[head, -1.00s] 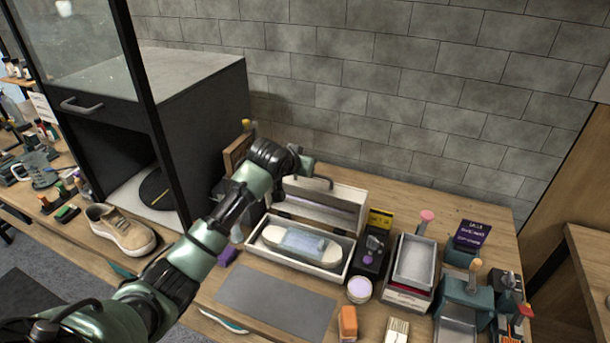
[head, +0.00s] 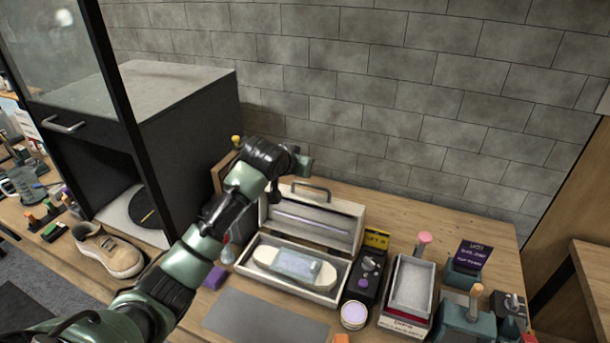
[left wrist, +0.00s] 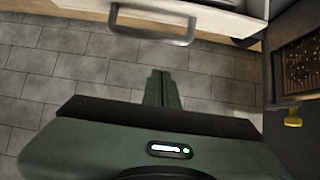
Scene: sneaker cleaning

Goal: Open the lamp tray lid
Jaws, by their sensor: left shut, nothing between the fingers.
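The lamp tray is a white box (head: 318,298) on the bench, with a pale sole under a bluish translucent piece (head: 298,265) inside. Its lid (head: 335,218) stands raised at the back, showing its inner side with a thin lamp tube (head: 310,222). The lid's grey handle (head: 312,188) is on its top edge; the handle also shows in the left wrist view (left wrist: 155,30). My left gripper (head: 304,165) is above and slightly left of the handle in the head view. Its fingers (left wrist: 163,75) are shut and empty, apart from the handle in the wrist view. My right gripper is not in view.
A dark cabinet (head: 185,110) stands left of my arm, with a beige sneaker (head: 108,250) before it. A small black control box (head: 368,270), a jar (head: 354,315) and a grey tray (head: 412,285) stand right of the lamp tray. A brick wall is behind.

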